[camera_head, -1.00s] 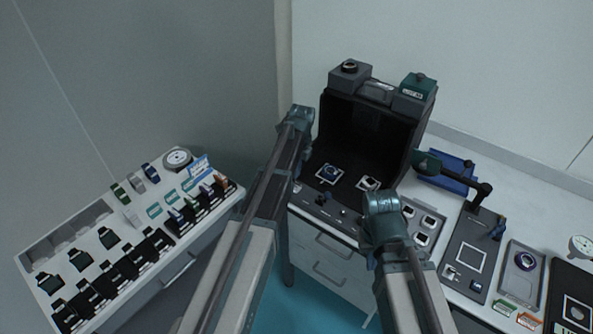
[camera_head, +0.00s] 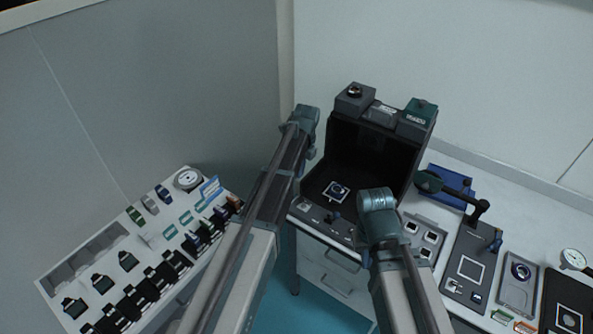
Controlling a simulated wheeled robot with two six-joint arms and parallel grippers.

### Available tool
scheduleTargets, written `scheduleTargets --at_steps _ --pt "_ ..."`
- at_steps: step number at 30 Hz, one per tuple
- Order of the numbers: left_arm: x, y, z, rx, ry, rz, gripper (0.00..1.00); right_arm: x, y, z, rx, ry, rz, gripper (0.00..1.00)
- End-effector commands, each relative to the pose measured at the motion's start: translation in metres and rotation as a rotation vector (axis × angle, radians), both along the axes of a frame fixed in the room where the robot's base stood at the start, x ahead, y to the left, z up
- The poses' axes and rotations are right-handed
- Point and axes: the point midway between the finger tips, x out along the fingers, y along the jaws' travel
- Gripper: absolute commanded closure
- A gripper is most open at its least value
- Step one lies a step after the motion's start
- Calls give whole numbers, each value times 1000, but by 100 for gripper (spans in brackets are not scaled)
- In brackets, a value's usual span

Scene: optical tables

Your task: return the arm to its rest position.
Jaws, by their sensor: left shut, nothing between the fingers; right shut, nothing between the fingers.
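My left arm (camera_head: 272,185) reaches up from the bottom of the head view to a teal joint (camera_head: 305,120) just left of the black open-fronted box. My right arm (camera_head: 402,280) is shorter in view. Its teal joint (camera_head: 378,205) covers part of the box's front floor. No fingers show on either arm, so I see neither gripper. I see nothing held by either arm.
The black box (camera_head: 365,150) stands on a drawer cabinet, with a ring on a white-framed square (camera_head: 337,192) inside. A white table (camera_head: 60,255) with watch-like items is at left. A lamp (camera_head: 455,192), blue tray and dark fixtures (camera_head: 470,262) crowd the right bench.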

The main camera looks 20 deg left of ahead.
Motion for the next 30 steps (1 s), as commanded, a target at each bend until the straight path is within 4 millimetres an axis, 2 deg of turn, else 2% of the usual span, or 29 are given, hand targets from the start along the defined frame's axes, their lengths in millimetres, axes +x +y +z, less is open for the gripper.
scheduleTargets --at_steps 1,3,17,20,23,30 --pt "0 -2 7 0 0 0 100 0 0 7 0 0 0 100" --pt "1 -3 8 0 0 0 100 0 0 8 0 0 0 100" --pt "0 -3 6 0 0 0 100 0 0 6 0 0 0 100" --pt "-5 -6 6 0 -1 21 100 0 0 6 0 0 0 100" --pt "-24 -19 4 -3 -5 113 100 0 0 4 0 0 0 100" --pt "-110 -71 -3 -3 -25 580 100 0 0 -3 0 0 0 100"
